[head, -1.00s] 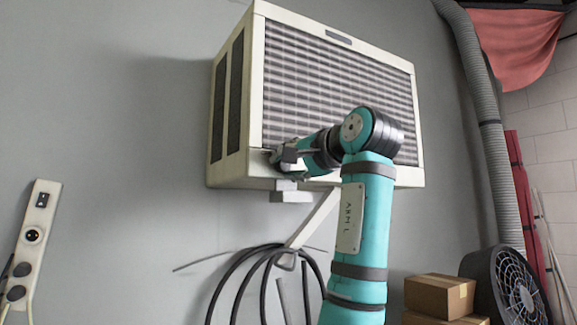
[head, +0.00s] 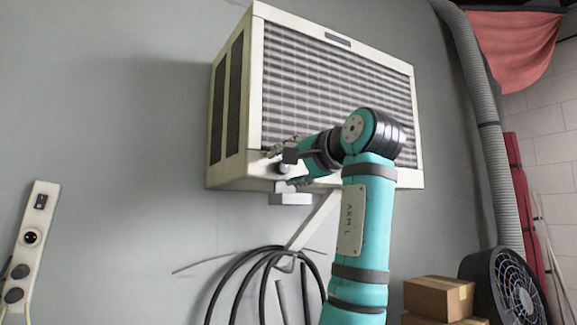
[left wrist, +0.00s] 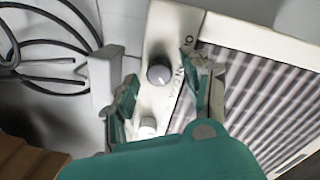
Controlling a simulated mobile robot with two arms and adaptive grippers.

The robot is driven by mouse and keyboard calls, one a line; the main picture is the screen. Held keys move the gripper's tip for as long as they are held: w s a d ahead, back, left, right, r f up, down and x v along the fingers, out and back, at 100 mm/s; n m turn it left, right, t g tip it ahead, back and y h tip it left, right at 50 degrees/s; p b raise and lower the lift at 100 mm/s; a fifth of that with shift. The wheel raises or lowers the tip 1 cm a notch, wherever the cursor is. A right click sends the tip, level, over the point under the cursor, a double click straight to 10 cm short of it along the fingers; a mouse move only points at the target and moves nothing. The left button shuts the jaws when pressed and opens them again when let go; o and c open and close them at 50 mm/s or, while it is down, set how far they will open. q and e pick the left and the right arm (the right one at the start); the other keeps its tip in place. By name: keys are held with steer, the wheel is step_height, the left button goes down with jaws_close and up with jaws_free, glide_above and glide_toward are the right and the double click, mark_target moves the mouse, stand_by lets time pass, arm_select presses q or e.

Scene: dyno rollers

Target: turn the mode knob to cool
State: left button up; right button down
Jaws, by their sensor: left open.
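The cooler (head: 335,95) is a cream wall box with a slatted grille. In the left wrist view its control strip (left wrist: 157,32) carries a dark grey round knob (left wrist: 160,72) and a paler knob (left wrist: 148,128) nearer the palm. Printed letters run beside the knobs, too blurred to read fully, so I cannot tell which knob is the mode one. My left gripper (left wrist: 161,68) is open, its teal fingers on either side of the dark knob. Contact is not clear. In the head view the left gripper (head: 276,167) is at the cooler's lower left corner. My right gripper is not in view.
A pale bracket (head: 312,222) supports the cooler from below, with coiled black cable (head: 240,285) hanging under it. A socket strip (head: 31,240) is on the wall at left. Cardboard boxes (head: 438,298) and a black fan (head: 512,288) stand at lower right.

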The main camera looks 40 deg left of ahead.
arm_select(q)
steer(key=v, duration=1.1)
steer(key=shift+d, duration=0.4)
